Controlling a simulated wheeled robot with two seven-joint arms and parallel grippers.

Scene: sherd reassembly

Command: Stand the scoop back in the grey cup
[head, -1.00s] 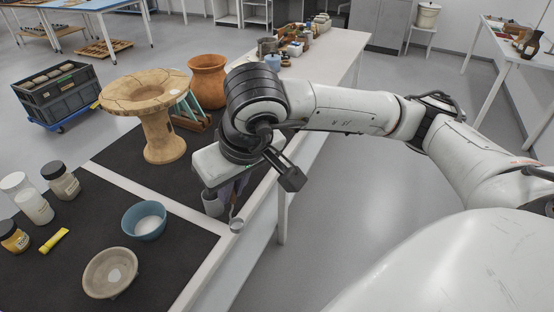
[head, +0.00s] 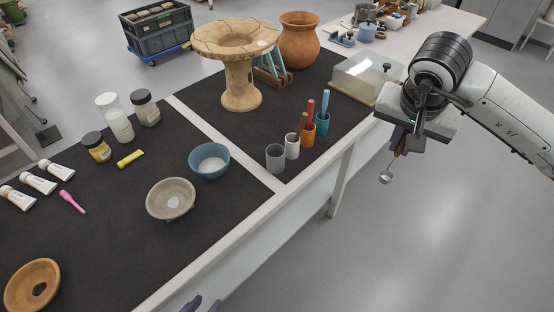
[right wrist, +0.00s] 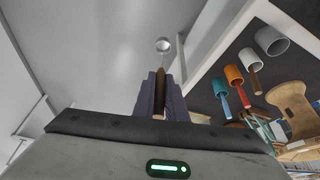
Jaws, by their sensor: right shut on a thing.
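The grey cup (head: 275,157) stands upright on the dark mat, at the near end of a row of cups; its opening shows no tool. It also shows in the right wrist view (right wrist: 272,40). My right gripper (head: 398,143) is shut on the handle of the scoop (head: 386,177), bowl hanging down, out past the table's edge to the right of the cups. In the right wrist view the brown handle sits between the purple fingers and the round metal bowl (right wrist: 163,45) points away.
Beside the grey cup stand a white cup (head: 292,146), an orange cup (head: 308,134) and a teal cup (head: 322,123) holding upright tools. A clear-lidded box (head: 367,78) lies behind them. A blue bowl (head: 209,161) and a beige bowl (head: 170,199) sit left.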

